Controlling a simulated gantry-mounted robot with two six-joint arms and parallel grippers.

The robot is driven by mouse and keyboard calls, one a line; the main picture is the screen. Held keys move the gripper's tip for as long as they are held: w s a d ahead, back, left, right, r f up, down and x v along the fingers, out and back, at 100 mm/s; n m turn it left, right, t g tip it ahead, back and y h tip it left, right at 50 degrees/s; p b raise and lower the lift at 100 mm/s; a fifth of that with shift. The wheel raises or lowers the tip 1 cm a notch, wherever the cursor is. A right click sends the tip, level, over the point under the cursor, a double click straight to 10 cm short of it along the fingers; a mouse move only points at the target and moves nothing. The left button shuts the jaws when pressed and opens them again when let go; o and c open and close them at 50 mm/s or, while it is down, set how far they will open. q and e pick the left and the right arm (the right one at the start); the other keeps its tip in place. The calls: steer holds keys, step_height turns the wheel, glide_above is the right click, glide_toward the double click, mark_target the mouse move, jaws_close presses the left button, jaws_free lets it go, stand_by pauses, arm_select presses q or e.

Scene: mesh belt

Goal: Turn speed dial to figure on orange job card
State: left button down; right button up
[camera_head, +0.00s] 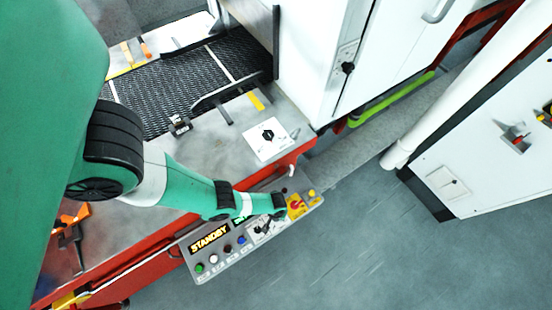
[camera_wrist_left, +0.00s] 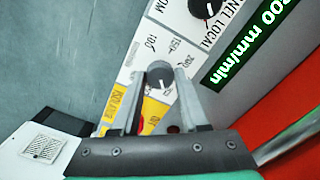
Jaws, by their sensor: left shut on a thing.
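In the left wrist view, the grey round speed dial (camera_wrist_left: 159,73) sits on the white panel face between my left gripper's (camera_wrist_left: 161,82) two fingers, which are shut on it. Printed figures 100, 150 and 200 show around the dial; I cannot tell clearly where its pointer stands. A green display (camera_wrist_left: 248,38) reads "00 mm/min", its first digit unclear at the picture's edge. In the head view, my left gripper (camera_head: 277,208) is over the right part of the control panel (camera_head: 214,266), and my arm hides the dial. I cannot make out an orange job card. My right gripper is out of view.
The panel also has a "STANDBY" display (camera_head: 209,239), coloured buttons, a black knob (camera_wrist_left: 203,7), and a red switch on a yellow plate (camera_head: 297,206). An orange tool (camera_head: 70,217) is at left.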

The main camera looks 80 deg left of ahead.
arm_select(q)
steer(key=shift+m, duration=0.3)
steer(key=m, duration=0.3)
steer(key=shift+m, duration=0.3)
steer(key=shift+m+b, duration=0.35)
steer(key=shift+m, duration=1.95)
steer(key=shift+c, duration=2.1)
jaws_free()
step_height(320, 180, up, 12)
steer(key=p, duration=1)
steer(key=shift+f+p, duration=0.2)
steer(key=shift+p, duration=0.15)
